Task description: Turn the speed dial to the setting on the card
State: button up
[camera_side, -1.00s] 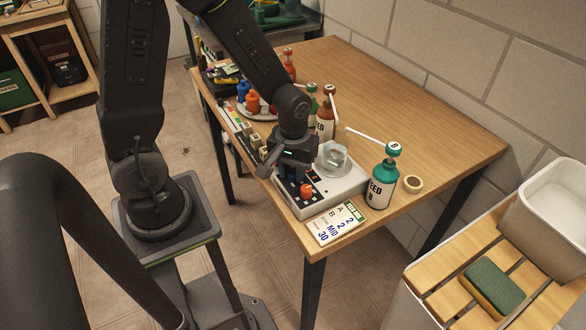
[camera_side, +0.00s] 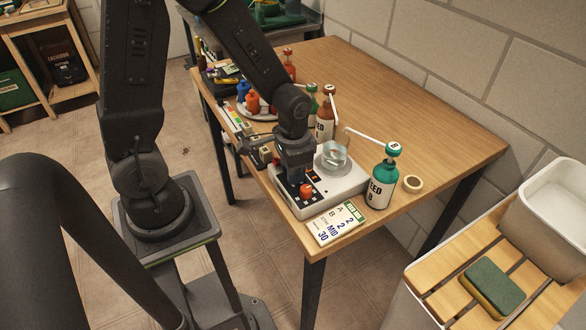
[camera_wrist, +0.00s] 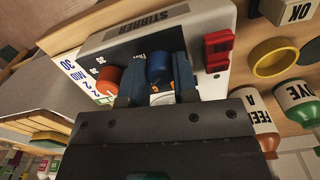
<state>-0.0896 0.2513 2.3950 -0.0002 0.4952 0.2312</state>
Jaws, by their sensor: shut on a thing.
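The stirrer (camera_side: 345,192), a white box with a dark front panel, stands at the table's near corner; its nameplate shows in the wrist view (camera_wrist: 160,22). My gripper (camera_wrist: 160,82) points down at the panel, its fingers around a blue knob (camera_wrist: 159,66), which I take for the speed dial. The knob's pointer and most of its scale are hidden. An orange knob (camera_wrist: 107,78) sits beside it, also visible in the side view (camera_side: 306,190). The card (camera_side: 336,223) lies in front of the stirrer and reads A 2, B 2, STIR MID, 30.
A glass beaker (camera_side: 334,155) stands on the stirrer, close to my wrist. A red switch (camera_wrist: 218,50) is on the panel's other side. The table's right side is mostly clear.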

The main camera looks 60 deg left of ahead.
jog(key=shift+m, duration=0.6)
jog(key=o, duration=0.9)
jog(key=shift+o, duration=0.2)
notch_tip(320, 180, up, 14)
